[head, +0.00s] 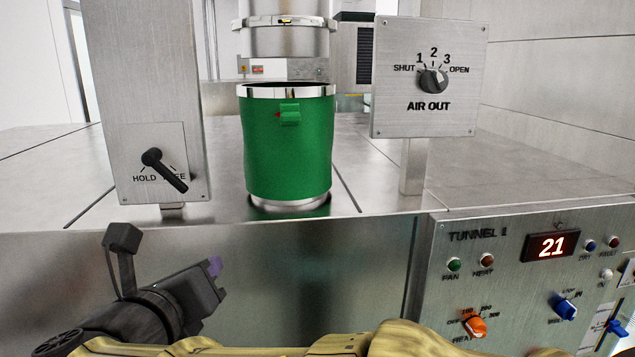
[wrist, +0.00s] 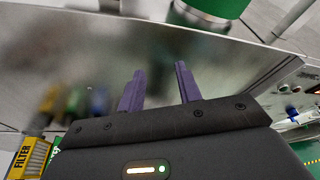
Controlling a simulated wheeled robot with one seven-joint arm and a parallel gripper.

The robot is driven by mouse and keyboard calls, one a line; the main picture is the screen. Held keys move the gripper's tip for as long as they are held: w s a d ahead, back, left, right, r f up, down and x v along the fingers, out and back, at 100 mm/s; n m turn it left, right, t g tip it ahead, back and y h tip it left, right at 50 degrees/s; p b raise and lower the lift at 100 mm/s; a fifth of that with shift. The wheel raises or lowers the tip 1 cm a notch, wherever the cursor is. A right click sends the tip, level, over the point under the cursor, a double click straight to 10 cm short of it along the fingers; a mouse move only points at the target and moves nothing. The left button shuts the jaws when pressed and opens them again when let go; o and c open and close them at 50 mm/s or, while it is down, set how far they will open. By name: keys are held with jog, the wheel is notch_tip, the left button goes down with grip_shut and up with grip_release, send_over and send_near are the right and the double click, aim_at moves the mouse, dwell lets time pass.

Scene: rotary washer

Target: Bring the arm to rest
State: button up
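My gripper (head: 216,268) is low in front of the metal cabinet, left of centre in the head view, with my yellow arm along the bottom edge. In the wrist view its two purple fingers (wrist: 158,90) stand apart with nothing between them. The fingertips point toward the brushed metal front panel (head: 300,262) and touch nothing that I can make out. A green cylinder (head: 288,150) with metal rims stands upright on the cabinet top, above and to the right of my gripper.
A panel with a black HOLD/FREE lever (head: 163,170) stands at left. An AIR OUT dial panel (head: 430,78) stands at right. The TUNNEL 1 control panel (head: 530,280) has knobs and a display reading 21. A yellow FILTER box (wrist: 30,158) shows at lower left in the wrist view.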

jog(key=w+d+f+m+g+h, duration=0.3)
jog(key=w+d+f+m+g, duration=0.2)
jog(key=d+f+m, duration=0.6)
jog(key=s+d+f+m+g+y, duration=0.1)
jog(key=s+d+f+m+g, duration=0.1)
jog(key=d+f+m, duration=0.8)
jog(key=s+d+f+m+g+y, duration=0.1)
jog(key=s+d+f+m+g, duration=0.2)
jog(key=d+f+m, duration=0.7)
jog(key=d+m+g, duration=0.1)
jog(key=m+g, duration=0.1)
jog(key=m, duration=0.8)
jog(key=shift+s+d+y, duration=0.15)
jog(key=shift+s+y, duration=0.05)
jog(key=shift+y, duration=0.2)
jog(key=shift+d, duration=0.1)
